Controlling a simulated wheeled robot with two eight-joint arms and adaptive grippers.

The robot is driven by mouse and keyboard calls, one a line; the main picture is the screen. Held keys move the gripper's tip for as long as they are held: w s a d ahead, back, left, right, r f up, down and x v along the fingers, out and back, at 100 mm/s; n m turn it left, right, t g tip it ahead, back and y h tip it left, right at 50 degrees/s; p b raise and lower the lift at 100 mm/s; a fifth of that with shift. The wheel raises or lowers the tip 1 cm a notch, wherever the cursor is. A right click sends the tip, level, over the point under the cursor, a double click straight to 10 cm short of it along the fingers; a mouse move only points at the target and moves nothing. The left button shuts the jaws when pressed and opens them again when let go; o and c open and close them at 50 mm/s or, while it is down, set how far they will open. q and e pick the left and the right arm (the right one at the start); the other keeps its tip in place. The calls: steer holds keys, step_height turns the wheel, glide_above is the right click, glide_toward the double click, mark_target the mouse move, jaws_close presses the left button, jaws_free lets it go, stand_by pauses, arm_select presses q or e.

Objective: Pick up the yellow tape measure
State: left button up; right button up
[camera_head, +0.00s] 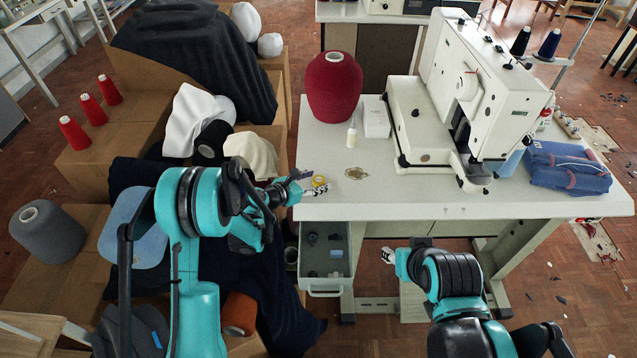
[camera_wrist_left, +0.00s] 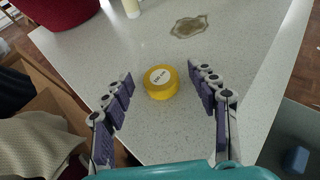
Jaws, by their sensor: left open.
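The yellow tape measure (camera_wrist_left: 161,82) lies on the white table (camera_wrist_left: 190,135) near its corner, in the left wrist view. It is round, with a white label on top. In the head view the tape measure (camera_head: 319,181) shows small at the table's left front edge. My left gripper (camera_head: 312,184) is open around it; in the left wrist view the purple-padded fingers (camera_wrist_left: 165,85) stand on either side, with gaps between them and the tape measure. My right gripper (camera_head: 388,256) is low in front of the table, below its top; its fingers are small and their opening is unclear.
A sewing machine (camera_head: 470,90) stands to the right. An open drawer (camera_head: 325,255) sits below the tabletop.

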arm_select(q)
steer(key=c, duration=1.1)
steer(key=shift+r, duration=0.1)
steer(key=r+p, duration=0.1)
steer(key=r, duration=0.1)
steer(key=d+r+p, duration=0.1)
steer(key=r, duration=0.2)
steer(key=shift+d+p, duration=0.2)
steer(key=shift+p, duration=0.15)
steer(key=d+r+p, duration=0.3)
steer(key=d+r, duration=0.3)
steer(key=d, duration=0.4)
step_height(320, 180, up, 6)
steer(key=n+t+y, duration=0.2)
glide_above(320, 182)
steer(key=s+a, duration=0.4)
steer(key=s+a+r+n+y, duration=0.1)
steer(key=s+a, duration=0.3)
steer(key=s+a+r+n+y, duration=0.1)
steer(key=s+a, duration=0.2)
steer(key=a, duration=0.2)
steer(key=s+a+r+n+t+y, duration=0.1)
steer(key=s+a+r, duration=0.1)
steer(key=s+a, duration=0.2)
steer(key=shift+s+a+n+y, duration=0.3)
steer(key=shift+s+a, duration=0.05)
steer(key=shift+a, duration=0.25)
